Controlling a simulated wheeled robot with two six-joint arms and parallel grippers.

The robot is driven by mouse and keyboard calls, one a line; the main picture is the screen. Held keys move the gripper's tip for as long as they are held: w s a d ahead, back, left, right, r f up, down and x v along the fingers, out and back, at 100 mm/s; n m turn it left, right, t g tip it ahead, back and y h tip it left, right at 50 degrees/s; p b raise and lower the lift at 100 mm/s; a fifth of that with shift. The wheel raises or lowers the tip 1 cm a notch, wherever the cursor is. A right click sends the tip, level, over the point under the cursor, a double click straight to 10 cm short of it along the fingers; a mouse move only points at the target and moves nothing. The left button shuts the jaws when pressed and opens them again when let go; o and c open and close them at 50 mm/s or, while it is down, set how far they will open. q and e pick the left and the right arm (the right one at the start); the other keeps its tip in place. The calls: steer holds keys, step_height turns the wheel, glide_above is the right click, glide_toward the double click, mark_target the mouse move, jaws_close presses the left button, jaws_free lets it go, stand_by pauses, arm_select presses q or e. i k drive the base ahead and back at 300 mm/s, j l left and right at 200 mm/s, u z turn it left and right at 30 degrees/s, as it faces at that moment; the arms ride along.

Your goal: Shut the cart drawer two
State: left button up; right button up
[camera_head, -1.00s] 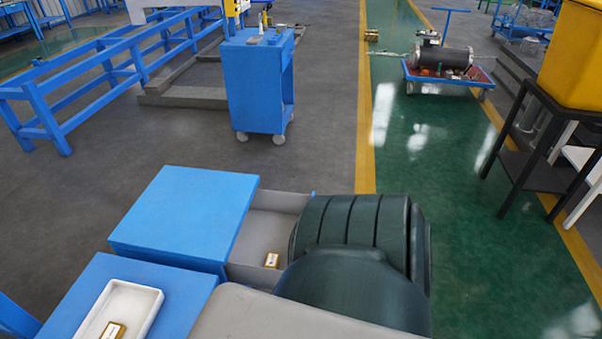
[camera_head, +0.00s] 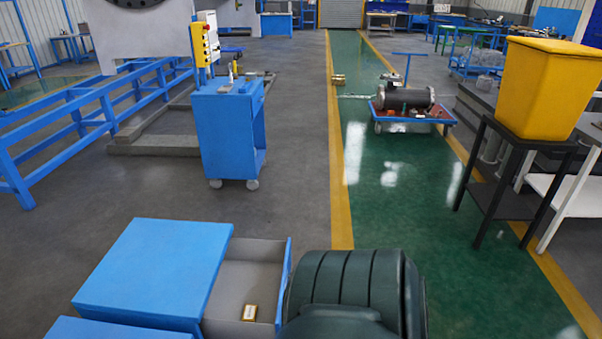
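A blue cart (camera_head: 155,268) stands at the lower left. Its drawer (camera_head: 240,275) is pulled out to the right, with a grey inside and a blue front panel (camera_head: 284,280). A small gold and white box (camera_head: 249,312) lies in the drawer. A dark green, ribbed rounded body (camera_head: 350,285) is at the bottom centre, close to the drawer front; I cannot tell whether they touch. Neither of my grippers shows in the head view.
A second blue top (camera_head: 115,329) is at the bottom left edge. A blue wheeled cabinet (camera_head: 229,135), a blue trolley with a dark cylinder (camera_head: 405,100) and a yellow bin (camera_head: 548,85) on a black stand are farther off. Grey floor (camera_head: 290,190) between is clear.

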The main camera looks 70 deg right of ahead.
mark_target(251, 271)
steer(key=k+l+z, duration=0.15)
steer(key=z, duration=1.85)
